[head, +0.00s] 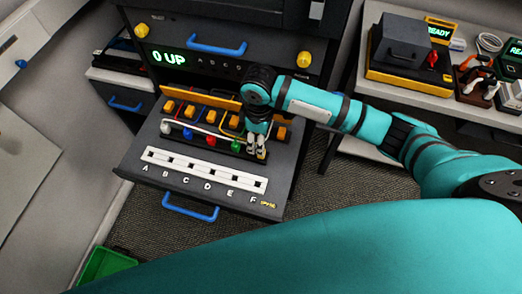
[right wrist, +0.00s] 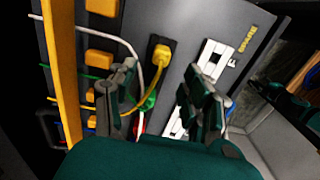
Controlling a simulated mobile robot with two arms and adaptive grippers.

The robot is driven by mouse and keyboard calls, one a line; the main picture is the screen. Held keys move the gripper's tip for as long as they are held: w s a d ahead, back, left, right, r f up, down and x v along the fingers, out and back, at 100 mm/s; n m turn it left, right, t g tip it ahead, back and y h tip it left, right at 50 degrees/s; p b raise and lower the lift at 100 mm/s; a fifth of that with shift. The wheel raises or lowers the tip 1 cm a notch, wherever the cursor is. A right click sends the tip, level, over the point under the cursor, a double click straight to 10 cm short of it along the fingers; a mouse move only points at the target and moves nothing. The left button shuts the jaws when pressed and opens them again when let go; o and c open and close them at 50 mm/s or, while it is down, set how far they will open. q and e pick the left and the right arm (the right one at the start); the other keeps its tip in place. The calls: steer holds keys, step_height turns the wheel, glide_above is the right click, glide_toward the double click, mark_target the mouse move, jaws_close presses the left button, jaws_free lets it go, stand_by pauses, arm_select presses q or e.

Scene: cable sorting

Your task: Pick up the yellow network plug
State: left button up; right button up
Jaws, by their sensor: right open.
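The yellow network plug (right wrist: 160,56) sits in a black holder on the grey drawer panel, with its yellow cable curving back toward the orange blocks. In the right wrist view it lies ahead of and between the two spread fingers, apart from both. My right gripper (right wrist: 164,92) is open and empty. In the head view my right gripper (head: 257,150) points down at the right end of the row of coloured plugs and mostly hides the yellow plug. My left gripper is not in view.
White (head: 165,128), blue (head: 188,133), red (head: 211,141) and green (head: 236,147) plugs stand in the same row. A white port strip (head: 203,171) lettered A to F lies in front. Cables run behind to orange blocks (head: 169,106). A display (head: 168,57) reads "0 UP".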

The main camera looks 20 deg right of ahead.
steer(key=shift+s+d+f, duration=0.1)
steer(key=shift+f, duration=0.8)
step_height(320, 180, down, 4)
steer(key=shift+s+d+f+p, duration=0.1)
steer(key=shift+d+f+p, duration=0.1)
steer(key=shift+p, duration=0.55)
steer(key=shift+a+f, duration=0.1)
steer(key=shift+f, duration=0.05)
steer(key=c, duration=0.6)
steer(key=shift+c, duration=1.3)
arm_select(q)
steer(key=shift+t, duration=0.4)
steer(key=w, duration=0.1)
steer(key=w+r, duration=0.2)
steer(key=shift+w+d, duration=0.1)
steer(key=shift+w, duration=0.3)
arm_select(e)
jaws_close()
